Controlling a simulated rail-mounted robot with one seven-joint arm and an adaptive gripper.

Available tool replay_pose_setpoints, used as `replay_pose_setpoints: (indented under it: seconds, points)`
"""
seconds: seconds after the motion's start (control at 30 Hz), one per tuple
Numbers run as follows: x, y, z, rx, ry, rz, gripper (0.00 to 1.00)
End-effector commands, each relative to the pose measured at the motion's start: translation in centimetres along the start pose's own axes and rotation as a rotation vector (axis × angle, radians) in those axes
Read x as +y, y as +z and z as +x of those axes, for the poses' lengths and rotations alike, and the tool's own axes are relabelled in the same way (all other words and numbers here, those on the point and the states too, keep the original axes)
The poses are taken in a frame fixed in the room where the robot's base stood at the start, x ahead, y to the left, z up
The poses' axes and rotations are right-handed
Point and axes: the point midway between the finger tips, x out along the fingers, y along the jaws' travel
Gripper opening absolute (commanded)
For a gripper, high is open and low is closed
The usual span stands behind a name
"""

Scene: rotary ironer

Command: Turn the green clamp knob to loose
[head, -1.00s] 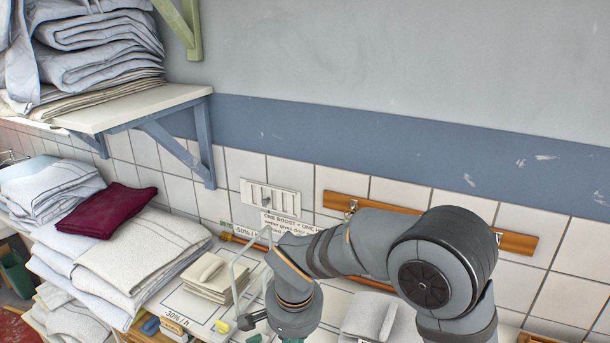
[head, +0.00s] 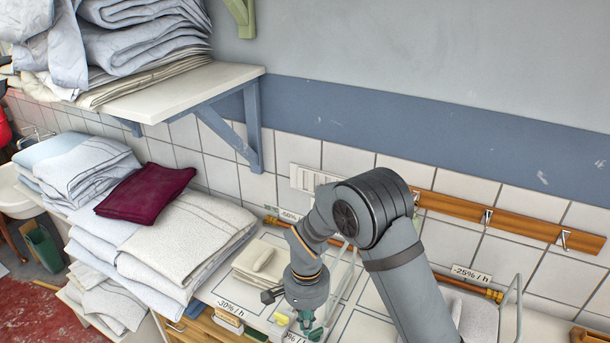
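My gripper (head: 308,318) points down over the white table at the bottom of the head view. Its fingers are small and partly hidden by my wrist, so I cannot tell if they are open or shut. A small dark-green piece (head: 315,333) shows at its lower end. I cannot tell whether this is the green clamp knob or part of my gripper, nor whether they touch. A small yellow piece (head: 282,318) is just left of my gripper.
Folded white linen (head: 188,240) with a dark red cloth (head: 145,193) is stacked at left. A small cream cloth pile (head: 258,262) lies behind my gripper. A shelf (head: 180,92) juts out above. A hook rail (head: 500,221) and pipe run along the tiled wall.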

Motion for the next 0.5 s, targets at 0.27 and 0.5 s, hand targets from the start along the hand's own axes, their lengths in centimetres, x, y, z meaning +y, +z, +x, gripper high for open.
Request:
replay_pose_setpoints:
  seconds: [0.27, 0.5]
  points:
    - [0.0, -0.1, 4.2, 0.0, 0.0, 0.003, 0.0]
    - [0.0, 0.0, 5.6, 0.0, 0.001, 0.001, 0.0]
